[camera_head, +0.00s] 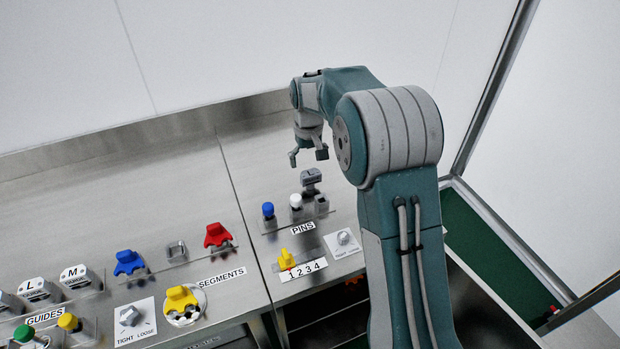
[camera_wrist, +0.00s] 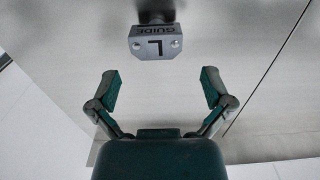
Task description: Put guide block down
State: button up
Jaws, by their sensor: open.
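A grey guide block (camera_wrist: 155,43) marked "GUIDE" and "L" shows at the top middle of the wrist view, its lettering upside down there. A dark post or holder is partly visible behind it. My gripper (camera_wrist: 160,90) is open and empty, its two green-padded fingers spread to either side with the block ahead of them, apart from both. In the head view my gripper (camera_head: 308,155) hangs over the right worktop, just above a grey block (camera_head: 311,177) on the steel top behind the pins. Its lettering is not readable there.
Blue (camera_head: 268,211) and white (camera_head: 296,203) pins stand in front of the block. A yellow switch (camera_head: 286,258) and a grey knob (camera_head: 344,238) are nearer. Guides L (camera_head: 38,289) and M (camera_head: 80,276) and coloured segments are on the left worktop. Bare steel lies towards the back wall.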

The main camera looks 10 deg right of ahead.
aim_at(310, 182)
jog(key=f, duration=0.8)
jog(key=shift+d, duration=0.2)
jog(key=shift+s, duration=0.1)
jog(key=c, duration=1)
